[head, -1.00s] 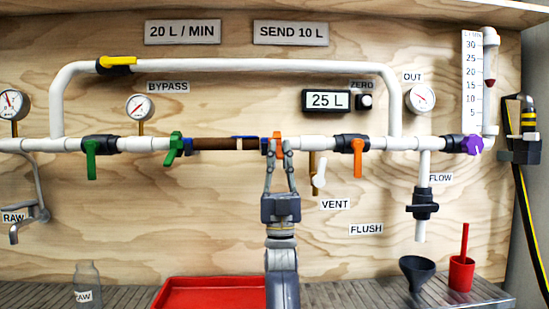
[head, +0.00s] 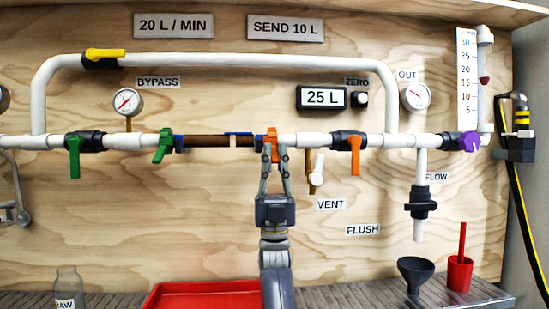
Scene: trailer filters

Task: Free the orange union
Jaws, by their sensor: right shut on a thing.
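The orange union (head: 271,141) is a winged collar on the white main pipe, at the right end of the brown filter section (head: 208,141). My right gripper (head: 272,152) comes up from below and is shut on the orange union, its fingers on either side of it. The fingers hide part of the union. A green union (head: 163,146) sits at the left end of the brown section. Blue pieces show at both ends of the brown section. My left gripper is not in view.
A red tray (head: 205,296) lies below on the grey slatted bench. An orange-handled valve (head: 354,146) and a white-handled vent valve (head: 317,168) are right of the gripper. A green-handled valve (head: 75,150) is at left. A black funnel (head: 416,272) and red cup (head: 459,273) stand at the right.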

